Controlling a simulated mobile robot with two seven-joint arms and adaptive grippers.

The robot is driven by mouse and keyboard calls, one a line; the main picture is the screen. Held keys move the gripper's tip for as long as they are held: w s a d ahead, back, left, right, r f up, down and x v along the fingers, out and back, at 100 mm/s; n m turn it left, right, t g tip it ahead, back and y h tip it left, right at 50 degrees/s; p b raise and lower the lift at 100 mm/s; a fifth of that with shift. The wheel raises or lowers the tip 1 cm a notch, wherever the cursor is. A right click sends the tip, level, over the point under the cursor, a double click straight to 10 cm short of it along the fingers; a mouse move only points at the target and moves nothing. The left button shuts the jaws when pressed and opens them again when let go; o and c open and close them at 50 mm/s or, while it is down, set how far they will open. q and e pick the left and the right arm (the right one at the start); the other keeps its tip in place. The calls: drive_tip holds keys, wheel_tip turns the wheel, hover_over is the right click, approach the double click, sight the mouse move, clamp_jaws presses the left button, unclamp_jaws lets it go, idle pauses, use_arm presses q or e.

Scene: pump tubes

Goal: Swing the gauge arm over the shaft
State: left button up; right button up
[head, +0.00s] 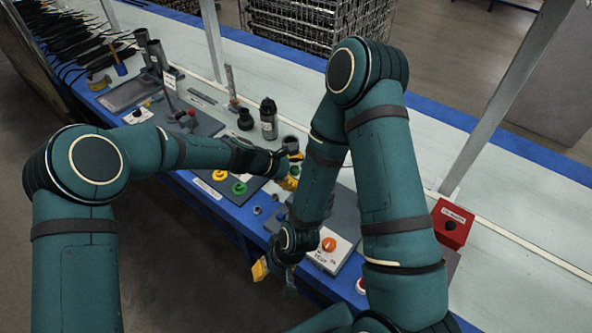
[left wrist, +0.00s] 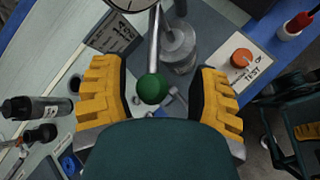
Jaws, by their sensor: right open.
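In the left wrist view the gauge arm is a metal rod with a green ball knob (left wrist: 152,88) at its near end and a round dial (left wrist: 132,3) at the top edge. The shaft, a grey metal cylinder (left wrist: 179,50), stands just right of the rod. My left gripper (left wrist: 158,80) is open, its yellow fingers on either side of the green knob with gaps to both. In the head view the left gripper (head: 291,171) is over the bench, and my right arm hides the gauge arm. My right gripper (head: 275,271) is open and empty off the bench's front edge.
A panel with an orange knob (head: 329,244) lies right of the shaft. A red box (head: 452,224) stands farther right. A dark bottle (head: 268,118) stands behind my left forearm. Green and yellow knobs (head: 239,188) sit on a plate left of the left gripper.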

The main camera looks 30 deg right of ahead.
use_arm(q)
drive_tip(key=shift+w+a, duration=0.15)
drive_tip(key=shift+w, duration=0.05)
drive_tip(key=shift+a+r, duration=0.15)
drive_tip(key=shift+a, duration=0.05)
drive_tip(key=v, duration=1.1)
drive_tip(key=shift+s+a, duration=0.15)
drive_tip(key=shift+r, duration=0.1)
